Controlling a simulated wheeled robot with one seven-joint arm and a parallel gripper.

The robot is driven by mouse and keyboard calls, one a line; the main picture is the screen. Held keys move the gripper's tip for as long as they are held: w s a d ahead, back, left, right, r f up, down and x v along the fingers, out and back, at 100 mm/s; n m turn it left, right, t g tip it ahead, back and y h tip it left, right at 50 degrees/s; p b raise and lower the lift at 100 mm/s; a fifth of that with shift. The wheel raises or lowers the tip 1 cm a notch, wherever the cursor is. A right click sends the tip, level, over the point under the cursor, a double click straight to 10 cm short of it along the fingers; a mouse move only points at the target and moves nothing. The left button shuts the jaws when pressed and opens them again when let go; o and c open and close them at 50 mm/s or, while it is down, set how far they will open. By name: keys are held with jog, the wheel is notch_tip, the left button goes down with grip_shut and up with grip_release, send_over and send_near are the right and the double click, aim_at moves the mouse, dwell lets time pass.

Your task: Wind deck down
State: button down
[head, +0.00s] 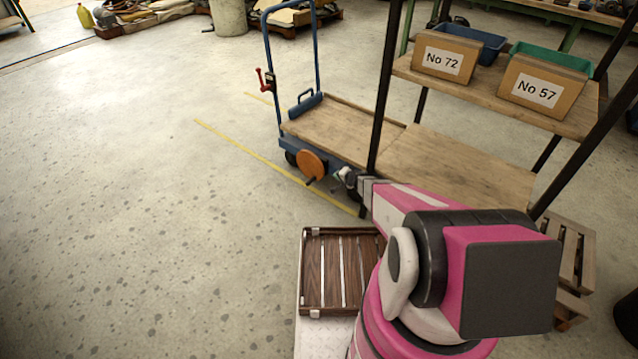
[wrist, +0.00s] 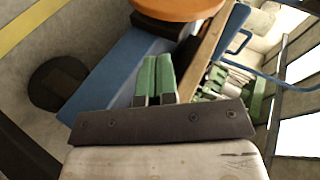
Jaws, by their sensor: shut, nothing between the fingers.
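A blue trolley with a wooden deck (head: 335,128) stands in the middle of the head view, its tall blue handle at the far left end. An orange hand wheel (head: 311,164) with a small dark grip sits on its near side. In the wrist view the wheel (wrist: 180,8) is cut off by the top edge. My gripper (head: 341,178) is just right of the wheel in the head view. In the wrist view its two green fingers (wrist: 155,62) are together with nothing between them. I cannot tell how far they are from the wheel.
A black-posted rack bears cartons No 72 (head: 445,57) and No 57 (head: 541,88); its lower board (head: 460,168) lies beside the deck. A red lever (head: 265,82) is on the trolley handle. A slatted brown tray (head: 312,270) is in front. Floor at left is clear.

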aim_at(311, 182)
notch_tip(311, 182, down, 6)
jog(key=s+a+g+y, duration=0.1)
jog(key=a+g+y, duration=0.1)
jog(key=shift+m, duration=0.3)
jog(key=x, duration=1.3)
jog(key=shift+a, duration=0.3)
